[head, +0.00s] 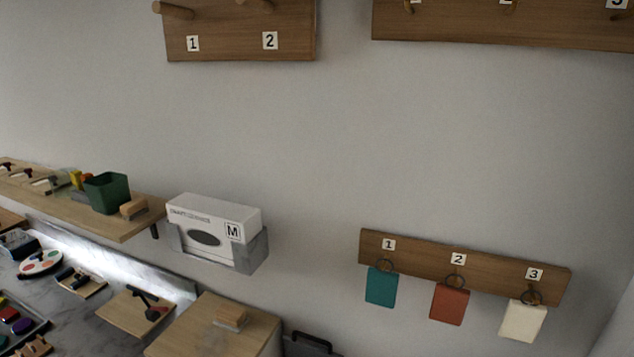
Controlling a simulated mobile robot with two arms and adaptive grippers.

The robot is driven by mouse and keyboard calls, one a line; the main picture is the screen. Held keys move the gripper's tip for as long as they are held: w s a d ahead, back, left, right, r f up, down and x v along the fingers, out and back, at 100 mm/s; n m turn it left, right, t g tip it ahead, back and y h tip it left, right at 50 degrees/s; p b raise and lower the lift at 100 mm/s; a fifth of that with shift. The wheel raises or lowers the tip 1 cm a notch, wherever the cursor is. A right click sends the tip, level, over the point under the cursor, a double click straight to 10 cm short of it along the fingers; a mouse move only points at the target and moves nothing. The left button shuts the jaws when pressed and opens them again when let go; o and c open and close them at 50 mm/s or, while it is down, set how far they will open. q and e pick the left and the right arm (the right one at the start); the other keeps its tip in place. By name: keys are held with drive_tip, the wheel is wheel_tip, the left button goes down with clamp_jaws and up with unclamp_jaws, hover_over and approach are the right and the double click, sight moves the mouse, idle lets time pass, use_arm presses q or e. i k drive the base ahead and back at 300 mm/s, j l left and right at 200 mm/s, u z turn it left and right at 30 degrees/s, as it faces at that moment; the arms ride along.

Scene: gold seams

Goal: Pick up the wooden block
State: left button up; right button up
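A small light wooden block (230,317) lies on top of a wooden cabinet or box (185,335) at the lower left of the head view. Another small wooden piece (133,207), like a block or brush, sits at the right end of the wall shelf (120,228). I cannot tell which of the two the task names. Neither of my grippers shows in the head view.
A green bin (107,193) stands on the shelf. A glove box (213,222) sits in a grey wall holder. A marble counter (75,310) holds a board (118,312) with a dark tool. Tags hang from a numbered rack (420,262). A dark case (308,345) is at the bottom.

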sight(232, 318)
drive_tip(key=k+j, duration=0.1)
drive_tip(key=j, duration=1)
drive_tip(key=k+j, duration=0.15)
drive_tip(key=j, duration=0.4)
drive_tip(key=z, duration=0.05)
